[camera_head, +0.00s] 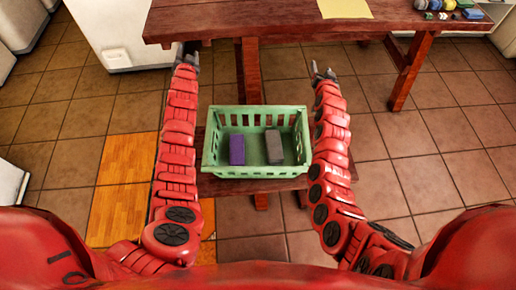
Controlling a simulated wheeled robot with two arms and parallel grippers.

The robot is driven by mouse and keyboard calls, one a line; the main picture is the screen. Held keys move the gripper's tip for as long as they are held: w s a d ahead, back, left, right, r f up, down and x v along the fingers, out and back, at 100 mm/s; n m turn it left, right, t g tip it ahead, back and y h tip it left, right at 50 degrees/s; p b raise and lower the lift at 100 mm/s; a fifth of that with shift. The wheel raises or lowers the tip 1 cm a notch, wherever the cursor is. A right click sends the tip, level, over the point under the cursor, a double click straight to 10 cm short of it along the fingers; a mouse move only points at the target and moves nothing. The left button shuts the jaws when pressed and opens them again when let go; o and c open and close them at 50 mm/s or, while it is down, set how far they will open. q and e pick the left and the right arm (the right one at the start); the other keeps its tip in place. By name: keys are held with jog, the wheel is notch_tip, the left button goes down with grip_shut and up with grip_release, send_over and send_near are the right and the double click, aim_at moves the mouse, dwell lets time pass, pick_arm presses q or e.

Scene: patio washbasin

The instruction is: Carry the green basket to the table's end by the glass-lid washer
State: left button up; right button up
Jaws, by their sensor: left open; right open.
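The green basket (228,172) stands upright on a low reddish wooden bench (345,166) in front of me. It holds a purple block (237,150) and a dark grey block (274,146). My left gripper (189,50) is open and empty, beyond the basket's left side, by the table's front edge. My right gripper (325,70) is open and empty, beyond the basket's right side. Neither gripper touches the basket. The red wooden table (270,20) stands behind the basket. I cannot tell a glass-lid washer in this view.
A white appliance (112,35) stands behind left. Table legs stand beyond the basket. The tiled floor right of the bench is clear.

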pick_arm(q)
jog(key=a+f+n+g+y, duration=0.1)
jog(key=a+n+g, duration=0.1)
jog(key=a+g, duration=0.15)
pick_arm(e)
jog(key=a+f+n+g+y, duration=0.1)
jog(key=a+f+g+y, duration=0.1)
pick_arm(q)
jog(key=n+g+h+b, duration=0.3)
jog(key=g+h+b, duration=0.15)
jog(key=g, duration=0.75)
send_over(208, 136)
jog(key=a, duration=0.2)
notch_tip(208, 136, down, 6)
jog(key=shift+p, duration=0.35)
pick_arm(e)
jog(key=n+g, duration=0.4)
jog(key=g, duration=0.9)
send_over(307, 135)
jog(key=d, duration=0.2)
jog(key=shift+s+f, duration=0.15)
jog(key=shift+f, duration=0.2)
pick_arm(q)
jog(key=shift+f, duration=0.1)
pick_arm(e)
jog(key=shift+f+y, duration=0.15)
jog(key=shift+y, duration=0.15)
